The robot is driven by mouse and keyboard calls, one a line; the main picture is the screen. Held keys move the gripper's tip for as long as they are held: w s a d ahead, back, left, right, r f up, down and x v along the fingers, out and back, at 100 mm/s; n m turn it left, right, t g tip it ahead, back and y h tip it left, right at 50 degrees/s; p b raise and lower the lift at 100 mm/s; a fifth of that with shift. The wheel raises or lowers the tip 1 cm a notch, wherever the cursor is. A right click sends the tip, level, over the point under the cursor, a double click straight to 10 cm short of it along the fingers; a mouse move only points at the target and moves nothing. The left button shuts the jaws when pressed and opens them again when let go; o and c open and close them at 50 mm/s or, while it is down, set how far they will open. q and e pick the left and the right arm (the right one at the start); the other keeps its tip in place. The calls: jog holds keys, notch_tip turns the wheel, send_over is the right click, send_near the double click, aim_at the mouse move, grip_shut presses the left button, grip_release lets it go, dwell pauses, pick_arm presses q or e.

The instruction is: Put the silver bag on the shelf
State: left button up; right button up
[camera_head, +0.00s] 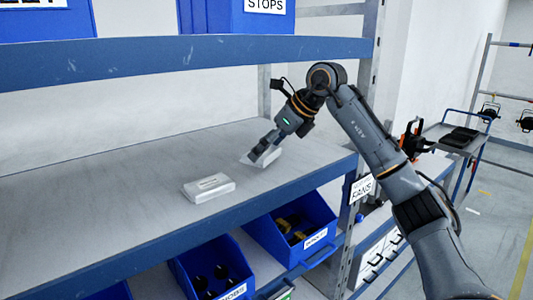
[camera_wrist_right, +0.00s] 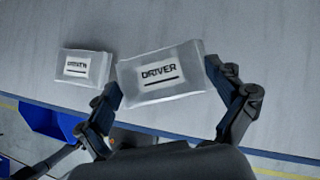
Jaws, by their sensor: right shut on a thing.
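The silver bag (camera_head: 268,157), a flat pale packet, is at the right end of the shelf board (camera_head: 130,165) in the head view. My right gripper (camera_head: 260,152) is shut on it from above. In the right wrist view the bag (camera_wrist_right: 160,88) shows a "DRIVER" label and sits between the two fingers of the gripper (camera_wrist_right: 162,78). It looks slightly tilted; I cannot tell whether it touches the board. A second, similar bag (camera_head: 208,187) lies flat on the board to its left; it also shows in the wrist view (camera_wrist_right: 82,67). My left gripper is not in view.
Blue bins (camera_head: 292,230) stand on the level below, with another bin (camera_head: 215,268) beside it. A blue upper shelf beam (camera_head: 170,55) runs above the board. A shelf post (camera_head: 362,190) stands at the right. The board's left part is clear.

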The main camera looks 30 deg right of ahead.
aim_at(273, 153)
notch_tip(273, 153, down, 3)
jog(key=shift+s+d+r+p, duration=0.1)
jog(key=shift+r+p, duration=0.05)
jog(key=shift+p, duration=0.35)
jog(key=shift+f, duration=0.3)
jog(key=shift+f, duration=0.1)
jog(key=o, duration=0.8)
jog(key=shift+r, duration=0.2)
jog(key=b+v, duration=0.2)
jog(key=v, duration=0.4)
jog(key=shift+s+d+r, duration=0.1)
jog(key=shift+s, duration=0.05)
jog(key=shift+s+d+r, duration=0.1)
jog(key=shift+s+r, duration=0.15)
jog(key=shift+r, duration=0.15)
